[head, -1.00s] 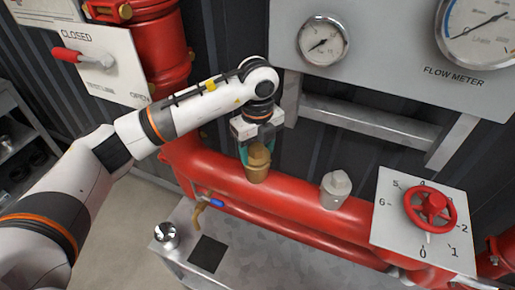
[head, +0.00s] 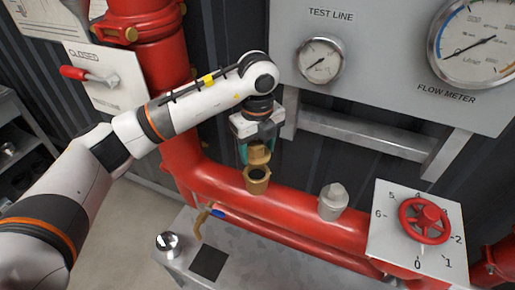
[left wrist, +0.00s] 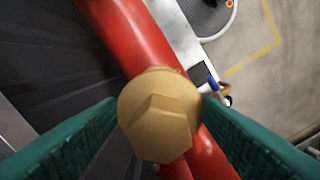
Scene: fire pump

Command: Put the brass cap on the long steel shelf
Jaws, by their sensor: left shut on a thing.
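The brass cap (head: 258,152) is held in my left gripper (head: 256,146), just above a brass fitting (head: 257,180) with a dark open top on the red pipe. A narrow gap shows between cap and fitting. In the left wrist view the brass cap (left wrist: 158,115) sits between the two green fingers, its hexagonal top facing the camera. The long steel shelf is probably the grey metal surface (head: 235,252) low in the head view, below the pipe. My right gripper is not in view.
A capped grey fitting (head: 333,202) stands on the red pipe (head: 300,213) to the right. A red handwheel (head: 427,220) is on a white dial plate. A steel knob-like piece (head: 167,243) and a black square (head: 208,263) are on the grey surface. A brass valve with blue handle hangs under the pipe.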

